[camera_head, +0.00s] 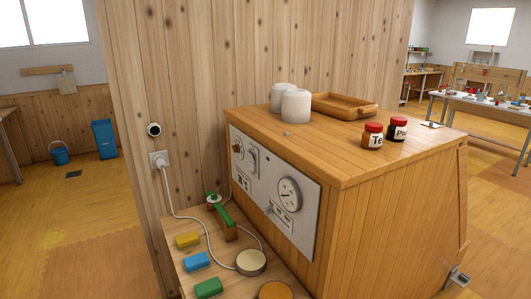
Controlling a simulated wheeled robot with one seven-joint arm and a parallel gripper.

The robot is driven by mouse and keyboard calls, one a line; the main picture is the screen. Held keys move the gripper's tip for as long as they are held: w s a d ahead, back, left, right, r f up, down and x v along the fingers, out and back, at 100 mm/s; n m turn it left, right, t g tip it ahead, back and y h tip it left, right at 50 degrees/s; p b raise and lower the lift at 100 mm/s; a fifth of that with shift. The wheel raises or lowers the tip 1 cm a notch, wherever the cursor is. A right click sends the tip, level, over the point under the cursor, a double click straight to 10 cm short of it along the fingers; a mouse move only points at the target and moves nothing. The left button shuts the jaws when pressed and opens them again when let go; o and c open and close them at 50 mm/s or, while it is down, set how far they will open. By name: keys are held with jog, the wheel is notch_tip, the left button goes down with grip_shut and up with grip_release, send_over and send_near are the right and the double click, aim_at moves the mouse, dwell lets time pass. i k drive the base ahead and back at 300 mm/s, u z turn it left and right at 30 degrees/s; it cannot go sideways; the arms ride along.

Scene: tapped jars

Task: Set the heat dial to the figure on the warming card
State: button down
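A pale panel (309,224) is set on the side of a wooden cabinet. It bears a large round white dial (289,194) with dark marks and a dark pointer, and a smaller round dial (237,148) at its upper left. I cannot tell which is the heat dial, nor read their figures. Small labels sit below them, one under the large dial (281,217) and one at the left (243,177), too small to read. I cannot make out a warming card for certain. My gripper is not clearly in view.
The cabinet top (330,146) holds two white cylinders (295,106), a wooden tray (344,106) and two red-lidded jars (372,137). On a low shelf in front are coloured blocks (197,262), round lids (251,263), a green-handled thing (222,213) and a white cord.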

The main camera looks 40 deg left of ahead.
aim_at(237, 148)
jog(key=u, duration=1.75)
jog(key=i, duration=0.5)
jog(key=z, duration=2.15)
jog(key=k, duration=1.05)
jog(key=u, duration=1.6)
jog(key=i, duration=0.5)
jog(key=u, duration=0.1)
